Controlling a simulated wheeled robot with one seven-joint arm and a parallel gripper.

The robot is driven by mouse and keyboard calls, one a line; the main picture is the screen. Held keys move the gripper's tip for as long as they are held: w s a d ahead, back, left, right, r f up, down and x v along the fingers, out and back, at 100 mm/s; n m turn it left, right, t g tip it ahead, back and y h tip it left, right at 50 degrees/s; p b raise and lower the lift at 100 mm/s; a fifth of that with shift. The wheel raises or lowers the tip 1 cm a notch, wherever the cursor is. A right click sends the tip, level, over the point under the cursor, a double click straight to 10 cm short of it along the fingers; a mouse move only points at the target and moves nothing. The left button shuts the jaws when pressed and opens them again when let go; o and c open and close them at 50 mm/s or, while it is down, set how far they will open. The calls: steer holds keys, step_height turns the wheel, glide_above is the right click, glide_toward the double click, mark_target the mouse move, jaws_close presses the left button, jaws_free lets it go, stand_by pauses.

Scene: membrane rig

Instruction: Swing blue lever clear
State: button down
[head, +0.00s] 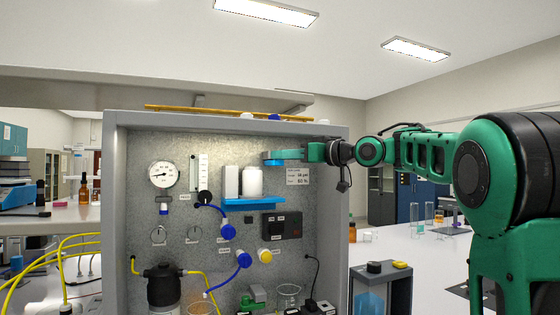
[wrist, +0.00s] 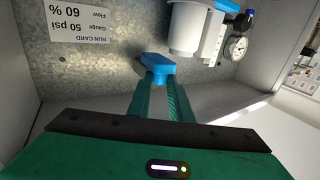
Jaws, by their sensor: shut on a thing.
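The blue lever (head: 272,158) shows as a short blue piece on the rig's metal back panel, above the white canister (head: 252,182). In the wrist view, the blue lever (wrist: 157,67) sits between my fingertips, next to the white canister (wrist: 188,30). My gripper (head: 276,155) reaches in from the right and is shut on the lever; it also shows in the wrist view (wrist: 160,82). The fingers hide part of the lever, and its pivot cannot be made out.
A run card (head: 298,176) is on the panel just below my gripper. A gauge (head: 163,174), a flowmeter (head: 199,173) and blue hose fittings (head: 228,231) stand left and below. The rig's right side wall (head: 334,220) lies below my arm.

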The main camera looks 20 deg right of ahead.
steer(key=shift+w+d+n+g+y, duration=0.15)
steer(key=shift+d+n+g+y, duration=0.3)
steer(key=shift+n+g+y, duration=0.35)
steer(key=c, duration=1.6)
jaws_free()
